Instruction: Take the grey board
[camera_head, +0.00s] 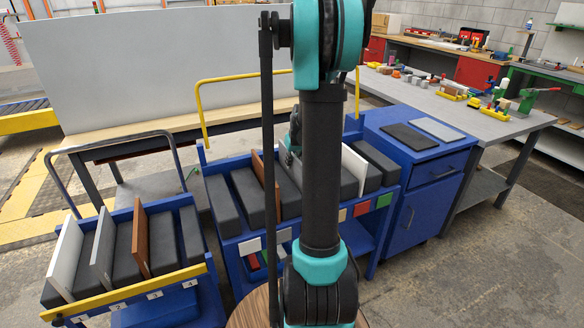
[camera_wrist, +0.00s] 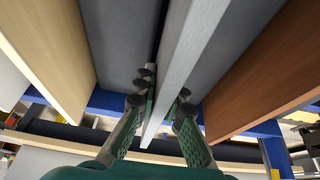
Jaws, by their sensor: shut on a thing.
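The grey board (camera_wrist: 188,48) stands on edge between my fingers in the wrist view. My gripper (camera_wrist: 163,98) is shut on it, one finger on each face. The board runs up between dark padded blocks; I cannot tell whether its lower edge still rests in the rack. In the head view my arm hides most of the gripper and the board, over the middle blue rack (camera_head: 224,242). A brown board (camera_wrist: 270,70) stands to the right in the wrist view and a pale wood-edged board (camera_wrist: 50,50) to the left, both apart from my fingers.
A left blue cart has a yellow front bar (camera_head: 125,292) and holds a white board (camera_head: 65,258), another grey board (camera_head: 103,250) and a brown board (camera_head: 141,240). A blue cabinet (camera_head: 428,195) stands right, with two flat pads on top. A yellow rail (camera_head: 232,78) rises behind the rack.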

